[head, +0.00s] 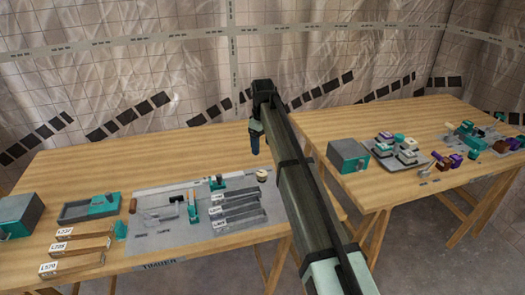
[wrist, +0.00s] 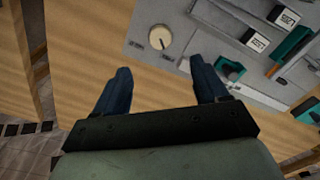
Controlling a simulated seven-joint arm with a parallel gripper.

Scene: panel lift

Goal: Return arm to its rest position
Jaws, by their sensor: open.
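My gripper (wrist: 158,85) is open and empty in the wrist view, its two dark blue fingers spread apart above bare wooden tabletop. In the head view my gripper (head: 255,145) points down over the right end of the left table (head: 80,165), and my arm reaches across from the lower right. The grey panel (head: 150,240) lies on that table, and it also shows ahead of the fingers in the wrist view (wrist: 140,30). A round cream knob (head: 262,175) sits near the panel's right end. The knob (wrist: 158,36) is just beyond the fingers in the wrist view.
A teal box (head: 20,215), a grey-teal tray (head: 90,207) and several labelled strips (head: 75,263) lie on the left table. The right table (head: 440,118) holds a teal-grey box (head: 348,156) and many small parts. The back strip of the left table is clear.

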